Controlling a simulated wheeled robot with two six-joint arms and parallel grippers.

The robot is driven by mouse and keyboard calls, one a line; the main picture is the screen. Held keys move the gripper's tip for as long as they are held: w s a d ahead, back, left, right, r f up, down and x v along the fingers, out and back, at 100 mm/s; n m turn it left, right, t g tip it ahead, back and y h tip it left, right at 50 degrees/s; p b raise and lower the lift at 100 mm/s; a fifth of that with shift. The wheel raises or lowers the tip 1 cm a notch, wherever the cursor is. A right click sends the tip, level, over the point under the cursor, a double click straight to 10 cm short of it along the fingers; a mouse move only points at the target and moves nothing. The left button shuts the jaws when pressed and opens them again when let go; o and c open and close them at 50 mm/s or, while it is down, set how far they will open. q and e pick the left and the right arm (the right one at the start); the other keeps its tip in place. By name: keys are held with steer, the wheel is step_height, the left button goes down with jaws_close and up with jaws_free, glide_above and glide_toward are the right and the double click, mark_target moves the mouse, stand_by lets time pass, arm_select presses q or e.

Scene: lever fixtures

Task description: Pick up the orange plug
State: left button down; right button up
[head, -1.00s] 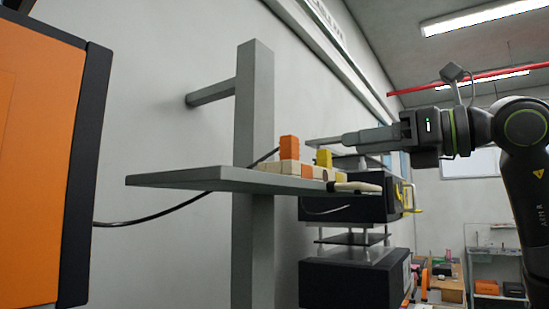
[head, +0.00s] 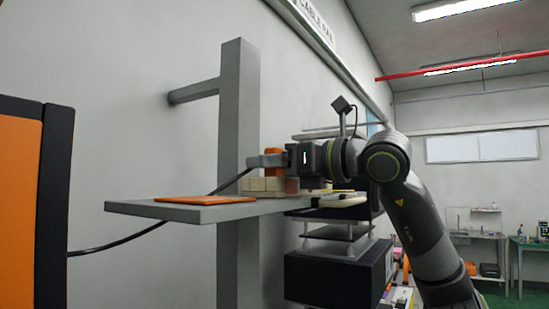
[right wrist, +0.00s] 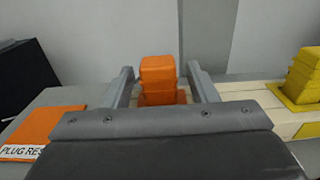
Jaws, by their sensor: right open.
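The orange plug (right wrist: 158,72) stands upright in an orange-rimmed seat on a pale block row, seen in the right wrist view. In the head view only a small part of the plug (head: 273,152) shows behind my right gripper (head: 264,160). In the right wrist view the two fingers of my right gripper (right wrist: 162,84) stand apart on either side of the plug, with gaps visible. The gripper is open and holds nothing. My left gripper is not in view.
An orange mat (right wrist: 42,130) with partly cut-off "PLUG RES" lettering lies left of the plug on the grey shelf (head: 130,208). A yellow plug (right wrist: 303,76) stands on the right. A grey post (head: 238,110) rises behind the shelf. A black cable (head: 150,228) runs past it.

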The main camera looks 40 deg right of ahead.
steer(key=shift+x, duration=0.9)
steer(key=shift+s, duration=0.1)
steer(key=shift+s, duration=0.1)
steer(key=shift+c, duration=0.2)
steer(key=shift+c, duration=1.2)
steer(key=c, duration=0.8)
steer(key=shift+r, duration=0.1)
